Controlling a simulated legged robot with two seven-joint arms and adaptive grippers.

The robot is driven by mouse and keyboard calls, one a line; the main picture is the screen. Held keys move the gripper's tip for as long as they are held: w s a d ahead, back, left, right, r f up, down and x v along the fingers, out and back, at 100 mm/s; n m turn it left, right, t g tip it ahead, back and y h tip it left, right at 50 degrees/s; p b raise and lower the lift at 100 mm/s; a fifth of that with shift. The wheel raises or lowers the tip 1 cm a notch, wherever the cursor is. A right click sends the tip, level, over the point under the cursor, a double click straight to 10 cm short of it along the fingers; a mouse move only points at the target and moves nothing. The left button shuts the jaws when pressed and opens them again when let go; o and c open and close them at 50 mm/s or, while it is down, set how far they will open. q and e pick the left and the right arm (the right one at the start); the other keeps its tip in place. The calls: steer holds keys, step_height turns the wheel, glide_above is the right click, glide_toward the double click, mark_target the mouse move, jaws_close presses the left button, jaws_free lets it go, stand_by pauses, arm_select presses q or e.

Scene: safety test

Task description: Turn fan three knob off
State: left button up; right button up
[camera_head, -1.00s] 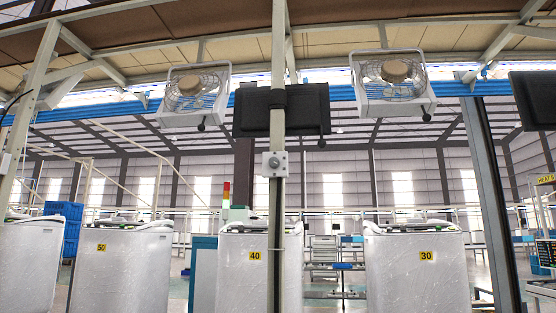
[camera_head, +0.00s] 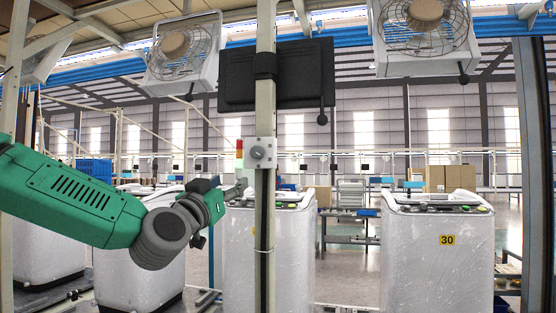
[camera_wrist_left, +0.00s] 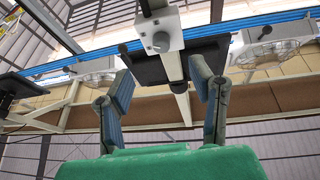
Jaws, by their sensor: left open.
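A grey knob (camera_head: 258,153) sits on a pale square box (camera_head: 266,160) fixed to the upright post (camera_head: 265,100) in the head view. The knob also shows in the wrist view (camera_wrist_left: 160,42), at the top, beyond the fingers. My left gripper (camera_head: 240,188) is left of the post and a little below the box, partly hard to make out. In the wrist view its two fingers (camera_wrist_left: 161,60) are spread open with nothing between them, apart from the knob. Caged fans (camera_head: 180,52) (camera_head: 424,28) hang overhead; no fan number is readable. My right gripper is not in view.
A black monitor (camera_head: 302,75) hangs behind the post. White wrapped machines (camera_head: 437,265) stand in a row below, one labelled 30. Another post (camera_head: 533,130) stands at the right.

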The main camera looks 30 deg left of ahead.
mark_target(254, 154)
arm_select(q)
steer(key=p+x, duration=0.1)
steer(key=x, duration=0.3)
steer(key=r+p+x, duration=0.1)
steer(key=x, duration=0.3)
steer(key=r+p+x, duration=0.1)
steer(key=x, duration=0.4)
steer(key=shift+s+a, duration=0.15)
steer(key=shift+s, duration=0.15)
steer(key=shift+w+d+r, duration=0.2)
steer(key=shift+w+d, duration=0.2)
steer(key=shift+w, duration=0.05)
steer(key=shift+w+d, duration=0.1)
steer(key=shift+d, duration=0.15)
steer(key=shift+a, duration=0.3)
steer(key=c, duration=1.1)
steer(key=shift+a+f, duration=0.1)
steer(key=shift+a, duration=0.15)
jaws_close()
steer(key=shift+y, duration=0.3)
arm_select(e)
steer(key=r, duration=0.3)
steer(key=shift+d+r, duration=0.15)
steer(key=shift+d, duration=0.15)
